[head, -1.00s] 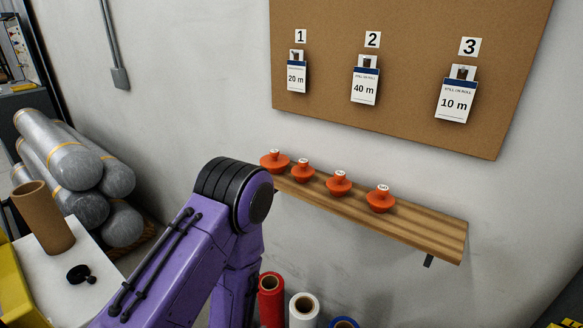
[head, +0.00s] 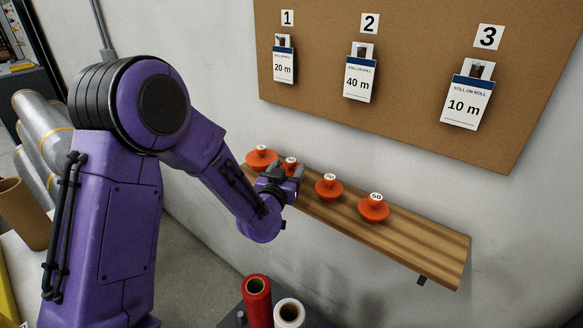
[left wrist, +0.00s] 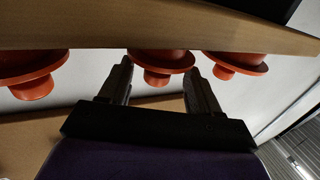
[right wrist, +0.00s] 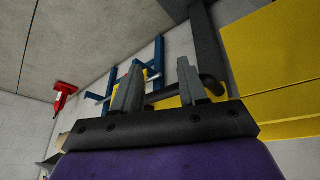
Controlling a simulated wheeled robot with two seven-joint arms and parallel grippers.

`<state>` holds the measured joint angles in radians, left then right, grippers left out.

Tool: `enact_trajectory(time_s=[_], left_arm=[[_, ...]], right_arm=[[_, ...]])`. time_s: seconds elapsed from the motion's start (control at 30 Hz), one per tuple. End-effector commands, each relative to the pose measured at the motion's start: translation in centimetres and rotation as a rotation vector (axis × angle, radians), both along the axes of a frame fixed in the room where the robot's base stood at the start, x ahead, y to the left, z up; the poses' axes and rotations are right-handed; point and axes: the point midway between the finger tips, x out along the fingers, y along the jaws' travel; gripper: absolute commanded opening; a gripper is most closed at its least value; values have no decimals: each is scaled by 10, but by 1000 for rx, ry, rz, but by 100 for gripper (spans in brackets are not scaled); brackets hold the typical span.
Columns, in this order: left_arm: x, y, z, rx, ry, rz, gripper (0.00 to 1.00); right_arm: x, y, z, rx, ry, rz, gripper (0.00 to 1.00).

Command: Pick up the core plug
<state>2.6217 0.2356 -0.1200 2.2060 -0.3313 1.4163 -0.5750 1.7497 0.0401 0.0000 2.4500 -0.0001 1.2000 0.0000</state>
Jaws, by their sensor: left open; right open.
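Several orange core plugs with white-labelled knobs stand in a row on a wooden shelf (head: 400,235). In the head view they are the far-left plug (head: 260,160), the second plug (head: 291,161), partly hidden by my left gripper, the third plug (head: 328,190) and the right-hand plug (head: 373,210). My left gripper (head: 285,174) is open at the second plug. In the left wrist view, upside down, one plug (left wrist: 160,61) shows between the fingers of the left gripper (left wrist: 159,78); contact cannot be told. My right gripper (right wrist: 158,82) is open and empty, away from the shelf.
A corkboard (head: 410,75) with tags reading 20 m, 40 m and 10 m hangs above the shelf. Below stand a red roll (head: 256,300) and a white roll (head: 289,314). Grey rolls (head: 45,135) and a brown tube (head: 22,212) are at left. Yellow panels (right wrist: 275,60) stand near my right gripper.

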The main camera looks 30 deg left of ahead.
Motion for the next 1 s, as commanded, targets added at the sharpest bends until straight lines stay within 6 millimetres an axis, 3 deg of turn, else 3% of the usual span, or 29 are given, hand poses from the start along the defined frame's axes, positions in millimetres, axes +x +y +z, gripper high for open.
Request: enact_trajectory(time_s=[0.03, 0.17, 0.4, 0.57, 1.0], left_arm=[[9, 1, 5, -2, 2, 1, 63], [25, 5, 2, -2, -1, -1, 63], [27, 5, 0, -1, 1, -2, 60], [26, 5, 0, -1, 1, -2, 7], [27, 4, 10, -1, 0, -4, 6]], right_arm=[[0, 0, 11, 0, 0, 0, 43], [0, 0, 13, 0, 0, 0, 43], [0, 0, 11, 0, 0, 0, 43], [0, 0, 11, 0, 0, 0, 43], [0, 0, 20, 0, 0, 0, 43]])
